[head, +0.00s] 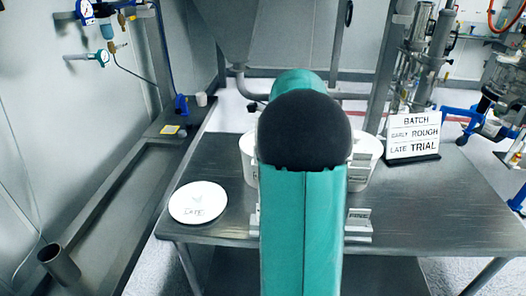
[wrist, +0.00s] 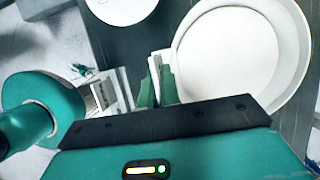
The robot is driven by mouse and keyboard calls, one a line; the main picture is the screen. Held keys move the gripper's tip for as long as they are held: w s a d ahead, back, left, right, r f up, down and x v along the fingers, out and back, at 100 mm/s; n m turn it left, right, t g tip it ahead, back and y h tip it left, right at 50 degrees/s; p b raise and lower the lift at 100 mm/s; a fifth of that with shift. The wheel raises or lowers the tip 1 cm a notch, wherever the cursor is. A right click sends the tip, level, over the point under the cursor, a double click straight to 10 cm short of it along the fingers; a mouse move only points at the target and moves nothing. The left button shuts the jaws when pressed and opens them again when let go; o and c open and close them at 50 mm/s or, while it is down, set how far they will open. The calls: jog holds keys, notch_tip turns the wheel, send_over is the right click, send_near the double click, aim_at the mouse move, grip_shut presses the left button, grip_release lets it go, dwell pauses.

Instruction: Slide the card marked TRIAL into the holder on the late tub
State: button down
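Two white tubs stand on the table, behind my arm in the head view: the left tub (head: 247,158) and the right tub (head: 370,150). White label holders show on their fronts, partly hidden by my arm. The wrist view shows one open round tub (wrist: 300,90) close to the right of my gripper (wrist: 160,88). The green fingers are close together around a thin white card (wrist: 158,62), seen nearly edge-on beside the tub wall; its lettering cannot be read. My gripper is hidden in the head view. A card in a small stand (head: 358,215) sits nearer the front.
A sign (head: 414,135) reads BATCH, EARLY ROUGH, LATE TRIAL. A white lettered disc (head: 198,202) lies at the table's left. Another small stand (head: 254,222) is mostly hidden. The table (head: 440,205) is clear at front right.

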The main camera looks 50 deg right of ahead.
jog(key=shift+f, duration=0.65)
jog(key=c, duration=1.6)
grip_release()
jog(key=shift+o, duration=0.2)
jog(key=v, duration=1.3)
jog(key=shift+r, duration=0.4)
jog(key=shift+s+d, duration=0.1)
jog(key=shift+s, duration=0.05)
